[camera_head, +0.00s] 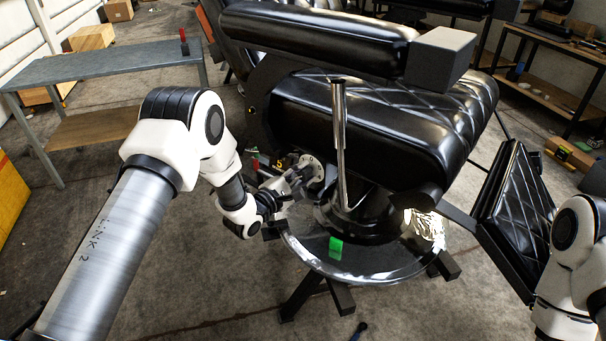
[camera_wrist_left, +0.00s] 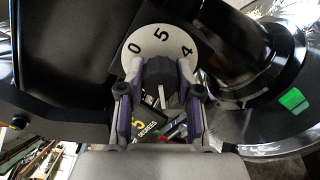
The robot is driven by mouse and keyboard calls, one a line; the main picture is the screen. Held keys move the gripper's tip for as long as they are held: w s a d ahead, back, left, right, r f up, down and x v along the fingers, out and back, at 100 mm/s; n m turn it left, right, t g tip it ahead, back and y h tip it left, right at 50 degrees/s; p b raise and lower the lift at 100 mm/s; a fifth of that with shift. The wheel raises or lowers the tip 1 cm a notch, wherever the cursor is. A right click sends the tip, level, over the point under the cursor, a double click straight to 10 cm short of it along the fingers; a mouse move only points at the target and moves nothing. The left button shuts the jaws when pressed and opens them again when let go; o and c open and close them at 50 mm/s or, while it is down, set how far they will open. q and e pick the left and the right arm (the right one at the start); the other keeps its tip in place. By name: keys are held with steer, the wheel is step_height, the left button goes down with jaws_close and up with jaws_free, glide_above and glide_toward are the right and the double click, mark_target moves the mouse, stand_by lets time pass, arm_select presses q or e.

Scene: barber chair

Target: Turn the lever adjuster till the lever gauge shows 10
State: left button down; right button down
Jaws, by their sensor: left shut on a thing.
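The lever adjuster is a black knob (camera_wrist_left: 160,80) with a white line, in front of a round white dial (camera_wrist_left: 158,42) marked 0, 5 and 4 where it shows. My left gripper (camera_wrist_left: 160,98) is shut on the knob, one finger on each side. The lever gauge (camera_wrist_left: 143,128) is a dark panel showing a yellow 5 above "DEGREES"; a finger may hide part of it. In the head view the left gripper (camera_head: 296,182) is at the dial (camera_head: 313,170), below the chair seat, and the gauge's yellow 5 (camera_head: 279,163) shows beside it. My right gripper is out of view.
A chrome lever (camera_head: 338,140) stands up close to the right of my left gripper. The round chrome base (camera_head: 350,262) lies below with a green tag (camera_head: 335,248). A grey table (camera_head: 105,68) stands at left.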

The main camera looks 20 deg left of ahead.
arm_select(q)
steer(key=shift+n, duration=0.3)
steer(key=c, duration=0.8)
jaws_free()
steer(key=shift+o, duration=0.2)
steer(key=v, duration=1.2)
